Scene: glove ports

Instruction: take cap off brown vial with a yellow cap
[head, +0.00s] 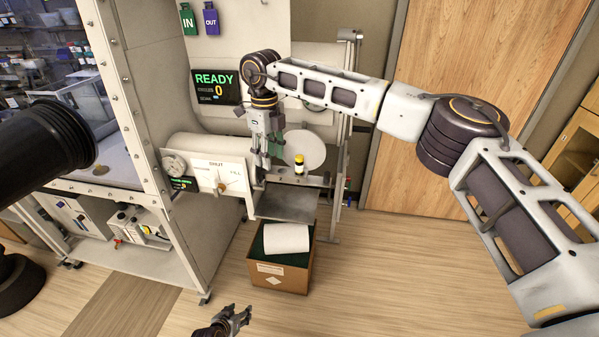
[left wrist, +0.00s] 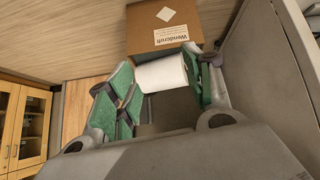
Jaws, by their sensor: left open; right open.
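The brown vial with a yellow cap (head: 299,164) stands upright on a small ledge in the head view, beside a round pale disc. The yellow cap is on its top. My right gripper (head: 263,162) is open and points down just left of the vial, apart from it as far as I can see. My left gripper (head: 243,316) is open and empty, low over the floor at the bottom of the head view. In the left wrist view its open fingers (left wrist: 160,100) frame a white roll in the background. The vial is not in the left wrist view.
A cardboard box (head: 293,278) with a white roll (head: 286,239) stands on the floor below a metal tray (head: 288,205). A white cylinder with a gauge panel (head: 217,176) lies left of my right gripper. A READY screen (head: 216,87) hangs behind. The wooden floor at front right is clear.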

